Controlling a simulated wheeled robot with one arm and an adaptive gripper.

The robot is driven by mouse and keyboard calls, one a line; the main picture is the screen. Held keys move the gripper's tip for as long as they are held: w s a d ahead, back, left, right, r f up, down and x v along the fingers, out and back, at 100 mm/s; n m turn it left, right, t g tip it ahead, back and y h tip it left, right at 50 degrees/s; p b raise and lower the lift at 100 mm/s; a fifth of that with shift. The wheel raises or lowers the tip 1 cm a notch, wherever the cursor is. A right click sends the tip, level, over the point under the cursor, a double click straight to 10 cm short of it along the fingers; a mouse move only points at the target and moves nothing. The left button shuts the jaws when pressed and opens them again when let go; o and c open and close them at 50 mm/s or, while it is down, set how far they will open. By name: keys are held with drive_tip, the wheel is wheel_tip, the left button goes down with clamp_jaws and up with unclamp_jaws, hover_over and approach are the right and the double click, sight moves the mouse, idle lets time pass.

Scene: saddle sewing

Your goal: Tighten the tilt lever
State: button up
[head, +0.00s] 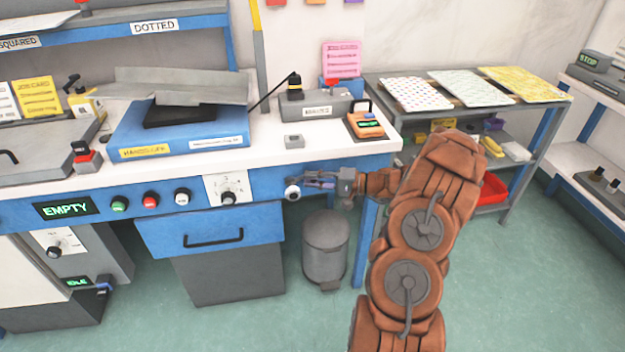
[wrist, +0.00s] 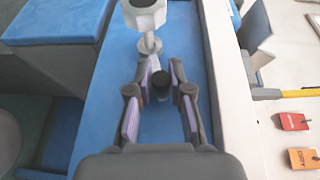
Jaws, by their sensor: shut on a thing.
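The tilt lever (head: 293,191) is on the blue front face of the bench, to the right of the dial plate. In the wrist view its pale faceted hub (wrist: 144,14) is at the top, and a black round end (wrist: 160,84) sits between my fingers. My gripper (head: 316,182) reaches it from the right in the head view. In the wrist view my gripper (wrist: 163,74) has its purple-padded fingers closed in around the black end. The exact contact at the pads is partly hidden.
The bench front (head: 262,187) carries a dial plate (head: 228,188) and several buttons to the left. A grey bin (head: 326,245) stands on the floor below my gripper. A shelf cart with patterned sheets (head: 472,90) is at the right.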

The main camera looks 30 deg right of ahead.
clamp_jaws()
idle(0.3)
